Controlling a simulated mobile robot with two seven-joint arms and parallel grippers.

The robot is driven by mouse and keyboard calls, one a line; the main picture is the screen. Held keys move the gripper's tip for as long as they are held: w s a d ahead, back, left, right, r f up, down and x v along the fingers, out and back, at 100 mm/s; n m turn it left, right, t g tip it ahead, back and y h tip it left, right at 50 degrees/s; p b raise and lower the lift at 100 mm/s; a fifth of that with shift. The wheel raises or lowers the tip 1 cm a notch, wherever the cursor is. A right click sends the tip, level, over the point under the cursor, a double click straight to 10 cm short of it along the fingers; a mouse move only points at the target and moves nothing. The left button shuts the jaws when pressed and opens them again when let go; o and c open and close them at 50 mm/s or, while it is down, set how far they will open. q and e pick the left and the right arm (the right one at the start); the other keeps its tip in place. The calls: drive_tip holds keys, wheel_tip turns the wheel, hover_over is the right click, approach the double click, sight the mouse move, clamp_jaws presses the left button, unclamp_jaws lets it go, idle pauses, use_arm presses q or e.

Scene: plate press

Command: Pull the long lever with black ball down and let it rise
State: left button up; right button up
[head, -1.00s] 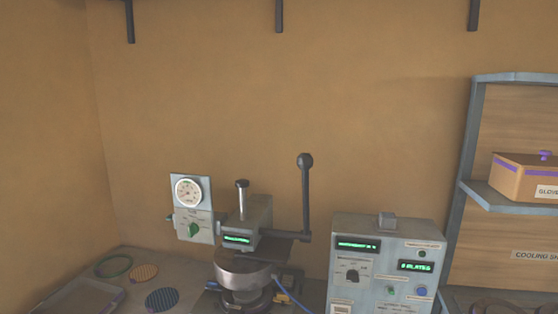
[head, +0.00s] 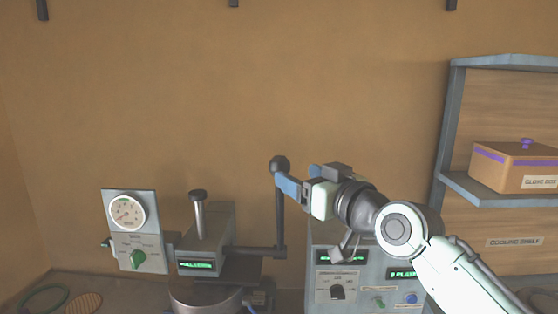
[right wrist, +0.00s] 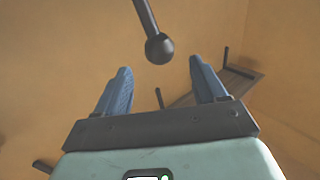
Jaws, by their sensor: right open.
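The long lever (head: 280,215) stands upright at the right side of the press (head: 205,240), with its black ball (head: 279,164) at the top. My right gripper (head: 284,183) reaches in from the right in the head view, with its fingertips at the lever just below the ball. In the right wrist view the black ball (right wrist: 159,49) shows ahead of and between the open blue fingers (right wrist: 160,82), apart from them. The fingers hold nothing. My left gripper is not in view.
A control box (head: 365,275) with green displays stands right of the press, under my right arm. A gauge panel (head: 133,230) stands left of the press. A shelf (head: 500,193) at the right bears a glove box (head: 515,168). The wall behind is bare.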

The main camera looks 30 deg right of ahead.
sight(286, 168)
drive_tip(key=w+p, duration=0.1)
drive_tip(key=w, duration=0.5)
drive_tip(key=shift+w+a+r+p, duration=0.15)
drive_tip(key=shift+w+p, duration=0.15)
drive_tip(key=shift+p, duration=0.05)
drive_tip(key=shift+w, duration=0.6)
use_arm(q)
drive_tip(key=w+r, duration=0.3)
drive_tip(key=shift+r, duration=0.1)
